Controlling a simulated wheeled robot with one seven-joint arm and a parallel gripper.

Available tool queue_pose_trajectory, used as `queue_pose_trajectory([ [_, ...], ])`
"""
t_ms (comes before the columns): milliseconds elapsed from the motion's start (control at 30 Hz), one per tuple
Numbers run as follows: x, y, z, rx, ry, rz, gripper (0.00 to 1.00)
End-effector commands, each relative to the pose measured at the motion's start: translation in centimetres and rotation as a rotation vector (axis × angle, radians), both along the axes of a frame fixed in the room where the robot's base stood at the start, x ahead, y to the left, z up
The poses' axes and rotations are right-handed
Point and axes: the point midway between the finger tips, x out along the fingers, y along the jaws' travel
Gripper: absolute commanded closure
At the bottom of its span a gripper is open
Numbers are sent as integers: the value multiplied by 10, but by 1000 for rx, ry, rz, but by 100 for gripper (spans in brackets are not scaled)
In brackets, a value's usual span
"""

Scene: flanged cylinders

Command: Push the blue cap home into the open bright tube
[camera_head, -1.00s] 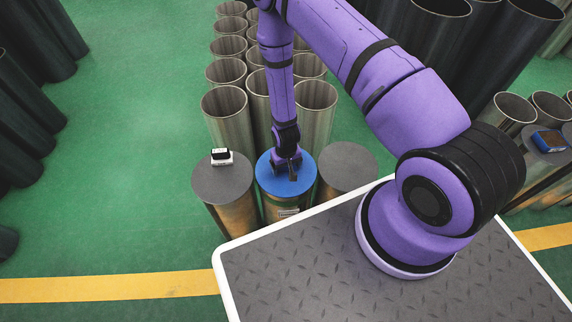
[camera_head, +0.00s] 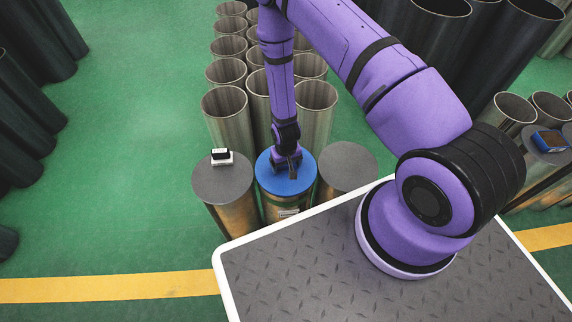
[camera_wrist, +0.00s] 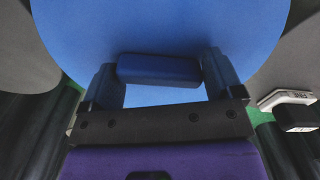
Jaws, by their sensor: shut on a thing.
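The blue cap (camera_head: 270,181) is a flat round disc on top of the bright metal tube (camera_head: 286,204), the middle one of the front row. A small white label is on the tube's side. The cap looks level, and I cannot tell whether a gap is left between its rim and the tube. My gripper (camera_head: 289,168) points down onto the cap's middle. In the wrist view the gripper's fingers (camera_wrist: 163,76) are shut on the cap's raised blue grip bar (camera_wrist: 158,69). The tube's mouth is hidden under the cap.
Grey-capped tubes stand close on the left (camera_head: 222,184) and right (camera_head: 347,166). A small black-and-white device (camera_head: 222,157) lies on the left one. Open bright tubes (camera_head: 228,108) stand behind. My own deck edge is in front.

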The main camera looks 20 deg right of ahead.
Motion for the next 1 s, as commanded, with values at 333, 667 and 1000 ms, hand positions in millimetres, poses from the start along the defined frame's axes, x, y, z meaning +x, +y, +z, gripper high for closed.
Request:
queue_pose_trajectory([
  [333,0,0,15,0,-1,0,41],
  [667,0,0,30,0,0,0,41],
  [1000,0,0,43,0,0,0,41],
])
